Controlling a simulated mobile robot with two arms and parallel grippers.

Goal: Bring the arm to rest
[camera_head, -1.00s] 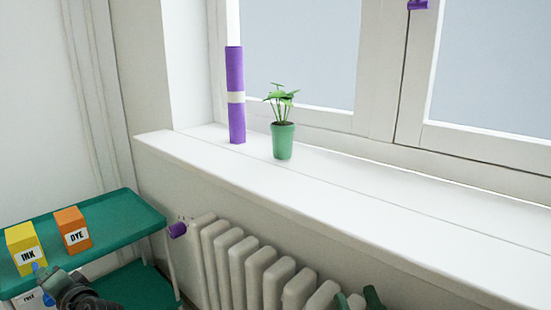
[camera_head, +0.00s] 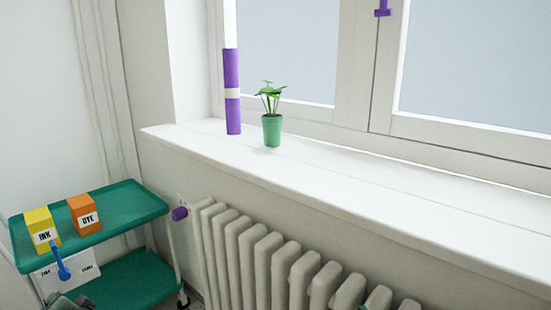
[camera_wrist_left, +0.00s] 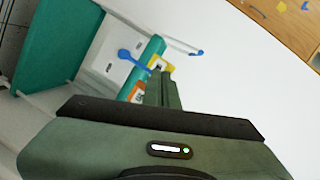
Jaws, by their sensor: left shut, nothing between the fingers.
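My left gripper (camera_head: 68,299) is low at the left in the head view, just below the trolley's white panel, cut by the bottom edge. In the left wrist view its fingers (camera_wrist_left: 163,88) are together with nothing between them. A blue lever (camera_head: 60,263) stands out from the white panel (camera_head: 78,274); the lever also shows in the left wrist view (camera_wrist_left: 130,58). The gripper is apart from the lever. Only a doubtful greenish sliver, possibly my right gripper (camera_head: 364,306), shows at the bottom edge; its jaws are not readable.
The green trolley (camera_head: 135,208) carries a yellow INK box (camera_head: 38,222) and an orange DYE box (camera_head: 80,208). A radiator (camera_head: 245,250) with a purple knob (camera_head: 179,213) stands beneath the white windowsill (camera_head: 340,185). A potted plant (camera_head: 271,130) and purple-wrapped post (camera_head: 232,110) are on the sill.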

